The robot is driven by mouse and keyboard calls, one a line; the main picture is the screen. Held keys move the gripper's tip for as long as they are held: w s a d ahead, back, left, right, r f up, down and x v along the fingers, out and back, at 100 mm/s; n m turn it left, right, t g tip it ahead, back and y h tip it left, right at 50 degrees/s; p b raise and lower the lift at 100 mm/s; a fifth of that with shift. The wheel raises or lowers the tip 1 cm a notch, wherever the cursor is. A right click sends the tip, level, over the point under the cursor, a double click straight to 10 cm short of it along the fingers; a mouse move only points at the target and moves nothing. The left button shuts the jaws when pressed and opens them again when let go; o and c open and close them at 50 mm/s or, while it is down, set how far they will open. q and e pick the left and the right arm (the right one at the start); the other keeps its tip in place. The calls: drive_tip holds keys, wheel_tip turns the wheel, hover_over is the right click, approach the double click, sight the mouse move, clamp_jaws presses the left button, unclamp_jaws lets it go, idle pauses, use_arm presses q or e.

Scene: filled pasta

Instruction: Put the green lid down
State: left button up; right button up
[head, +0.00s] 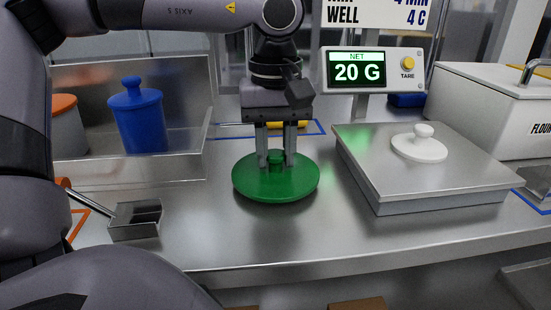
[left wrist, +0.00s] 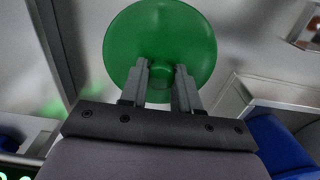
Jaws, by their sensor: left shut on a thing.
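The green lid (head: 275,183) is a round disc with a knob on top. It is level, on or just above the steel counter; I cannot tell whether it touches. My left gripper (head: 276,160) points down over the lid with its two fingers on either side of the knob, shut on it. In the left wrist view the green lid (left wrist: 160,40) fills the upper middle, with the knob between the fingers of the left gripper (left wrist: 161,75). My right gripper is not in view.
A blue lidded jar (head: 138,118) stands at left. A small metal scoop (head: 136,220) lies at front left. The counter's front middle is clear.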

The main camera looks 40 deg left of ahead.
use_arm(q)
drive_tip(key=shift+f, duration=0.55)
drive_tip(key=shift+f, duration=0.2)
drive_tip(key=o, duration=0.8)
drive_tip(key=shift+o, duration=1.2)
drive_tip(key=shift+r, duration=0.1)
